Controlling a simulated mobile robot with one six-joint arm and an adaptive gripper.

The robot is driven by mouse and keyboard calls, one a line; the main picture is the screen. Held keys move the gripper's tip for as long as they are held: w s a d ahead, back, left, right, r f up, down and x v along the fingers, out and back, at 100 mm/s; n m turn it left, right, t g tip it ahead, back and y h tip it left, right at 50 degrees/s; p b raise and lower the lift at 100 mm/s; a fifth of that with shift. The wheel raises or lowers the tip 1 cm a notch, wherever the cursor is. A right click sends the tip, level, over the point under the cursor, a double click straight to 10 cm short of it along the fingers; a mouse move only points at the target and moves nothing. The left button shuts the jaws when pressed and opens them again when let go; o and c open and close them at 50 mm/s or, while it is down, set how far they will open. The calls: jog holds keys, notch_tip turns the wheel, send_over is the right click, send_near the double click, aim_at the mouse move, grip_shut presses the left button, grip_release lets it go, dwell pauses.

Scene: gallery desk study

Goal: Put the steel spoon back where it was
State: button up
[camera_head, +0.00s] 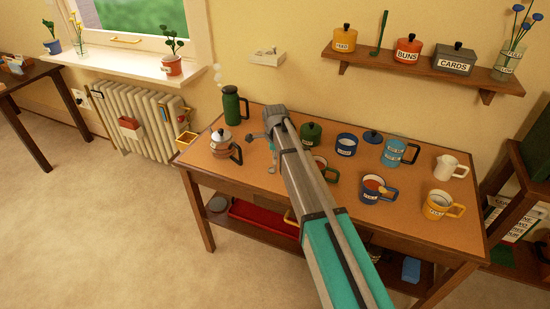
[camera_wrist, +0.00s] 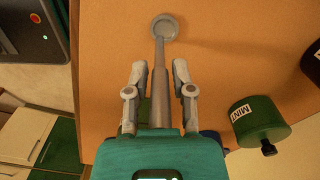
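The steel spoon (camera_wrist: 165,27) shows in the wrist view, its round bowl at the top and its grey handle running down between my fingers. My gripper (camera_wrist: 159,70) is open around the handle, with orange desk showing on both sides between handle and fingers. The spoon is over the desk top (camera_wrist: 225,50); I cannot tell how much of it touches the desk. In the head view my gripper (camera_head: 262,150) is low over the desk's left part, between the coffee pot and the green canister.
A steel coffee pot (camera_head: 221,144) and a dark green flask (camera_head: 233,106) stand left of my gripper. A green MINT canister (camera_wrist: 257,121) is close on the right. Several mugs, including a yellow one (camera_head: 438,205), fill the right side. A shelf (camera_head: 425,73) hangs above.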

jog(key=shift+o, duration=0.8)
jog(key=shift+r, duration=0.15)
notch_tip(320, 180, up, 12)
jog(key=p, duration=1.2)
dwell(0.5)
jog(key=s+d+n, duration=1.6)
jog(key=s+d, duration=0.5)
jog(key=s, duration=0.4)
jog(key=shift+s+d+n, duration=0.25)
jog(key=shift+d+n, duration=0.05)
jog(key=shift+d, duration=0.1)
